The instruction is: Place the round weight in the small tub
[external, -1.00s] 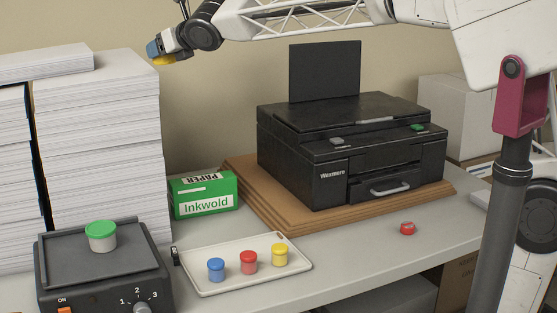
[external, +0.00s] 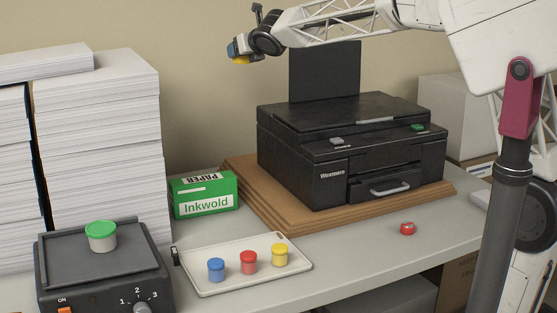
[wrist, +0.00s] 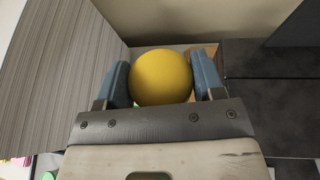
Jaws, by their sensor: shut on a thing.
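My gripper (external: 235,53) is high up, to the left of the printer's raised panel in the external view. Its blue fingers are shut on a smooth round yellow thing (wrist: 160,77), which looks like the round weight; in the external view it shows as a small yellow shape (external: 241,60). I cannot tell for sure which container is the small tub. A pale tub with a green top (external: 102,237) stands on the dark square device at the left. Small blue (external: 216,270), red (external: 249,263) and yellow (external: 279,255) lidded pots stand on the tray.
The black printer (external: 350,150) sits on brown boards (external: 250,205). Tall paper stacks (external: 100,150) stand at the left. A green Inkwold box (external: 203,194), the cream tray (external: 295,279) and a small red object (external: 407,228) are on the grey table. The table's right front is mostly clear.

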